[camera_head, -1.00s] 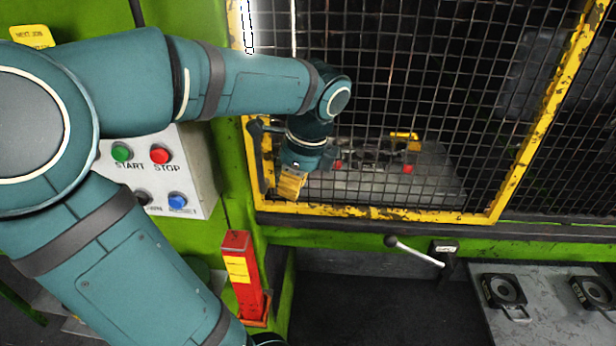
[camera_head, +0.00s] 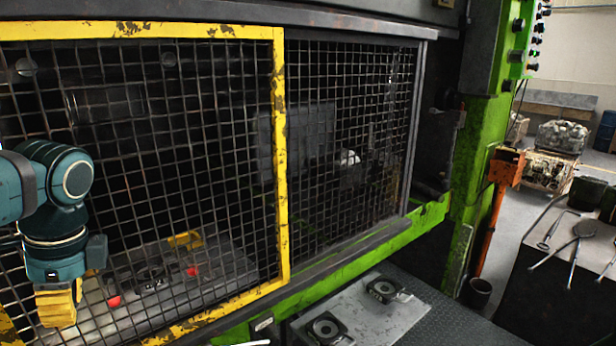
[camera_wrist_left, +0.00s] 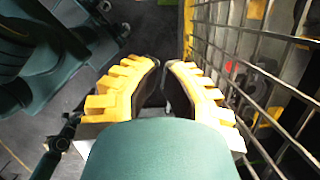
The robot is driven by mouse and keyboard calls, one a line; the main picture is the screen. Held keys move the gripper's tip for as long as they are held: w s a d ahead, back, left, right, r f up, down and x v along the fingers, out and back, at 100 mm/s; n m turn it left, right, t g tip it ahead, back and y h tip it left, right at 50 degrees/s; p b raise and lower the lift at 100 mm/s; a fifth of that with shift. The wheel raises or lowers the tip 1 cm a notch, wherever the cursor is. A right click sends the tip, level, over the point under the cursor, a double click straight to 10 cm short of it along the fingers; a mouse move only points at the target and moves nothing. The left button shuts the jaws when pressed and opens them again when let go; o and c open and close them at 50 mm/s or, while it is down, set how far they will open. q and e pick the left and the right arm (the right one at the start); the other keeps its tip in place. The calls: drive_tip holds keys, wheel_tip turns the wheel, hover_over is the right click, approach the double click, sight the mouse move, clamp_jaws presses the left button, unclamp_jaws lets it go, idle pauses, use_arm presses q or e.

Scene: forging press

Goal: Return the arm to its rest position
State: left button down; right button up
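My left gripper (camera_head: 58,310), with yellow ridged fingers, points down at the left edge of the head view. It is in front of the yellow-framed mesh guard (camera_head: 280,150). In the left wrist view its fingertips (camera_wrist_left: 163,64) are close together with a narrow gap and nothing between them, so it looks shut and empty. The mesh guard also shows on the right of the wrist view (camera_wrist_left: 189,25), beside the fingers. Most of my left arm is outside the head view. My right gripper is in neither view.
Behind the mesh is the press bed with a yellow part (camera_head: 186,240). A grey table (camera_head: 375,320) with round dark fixtures stands at the lower middle. A green post (camera_head: 480,150) and a dark bench with tongs (camera_head: 575,250) are at right. Open floor lies between.

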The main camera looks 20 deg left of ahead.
use_arm(q)
drive_tip(key=w+d+f+n+t+h+b, duration=0.1)
drive_tip(key=w+d+f+b, duration=0.1)
drive_tip(key=w+d+f, duration=0.5)
drive_tip(key=w+d+f+h+b, duration=0.1)
drive_tip(key=w+d+f, duration=0.2)
drive_tip(key=f, duration=0.9)
drive_tip(key=w+d+f+n+t+h+b, duration=0.1)
drive_tip(key=w+d+f+b, duration=0.1)
drive_tip(key=w+d+f, duration=0.55)
drive_tip(key=s+d+f+n+h+b, duration=0.1)
drive_tip(key=s+d+f+n, duration=0.1)
drive_tip(key=f, duration=0.7)
drive_tip(key=s+d+f+n+t+h+b, duration=0.1)
drive_tip(key=s+d+f+n+b, duration=0.1)
drive_tip(key=d+f, duration=0.5)
drive_tip(key=s+d+f+n+b, duration=0.2)
drive_tip(key=s+d+f+n, duration=0.2)
drive_tip(key=f, duration=0.8)
drive_tip(key=shift+d+f+n+t+h, duration=0.3)
drive_tip(key=shift+d+f+n+h, duration=0.1)
drive_tip(key=shift+d+n, duration=0.25)
